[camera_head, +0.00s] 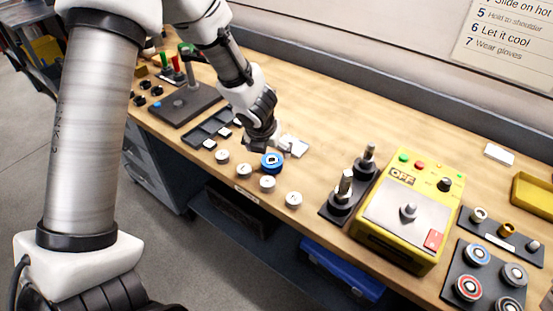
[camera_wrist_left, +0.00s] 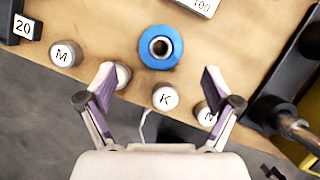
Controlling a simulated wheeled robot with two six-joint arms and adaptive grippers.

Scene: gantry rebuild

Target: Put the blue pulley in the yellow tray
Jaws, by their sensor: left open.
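The blue pulley (camera_head: 272,162) is a round blue ring with a dark centre hole, lying on the wooden bench near its front edge. It also shows in the left wrist view (camera_wrist_left: 160,47), top centre, just beyond the fingertips. My left gripper (camera_head: 264,143) is above and close to the pulley, open and empty; its spread fingers also show in the left wrist view (camera_wrist_left: 160,77). The yellow tray (camera_head: 533,194) is at the right edge of the head view, partly cut off. My right gripper is not in view.
Several white lettered knobs (camera_head: 268,183) stand around the pulley. A black base with upright posts (camera_head: 343,192) and a yellow box marked OFF (camera_head: 392,250) lie between the pulley and the tray. A dark panel with coloured discs (camera_head: 470,288) is front right. The bench behind is mostly clear.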

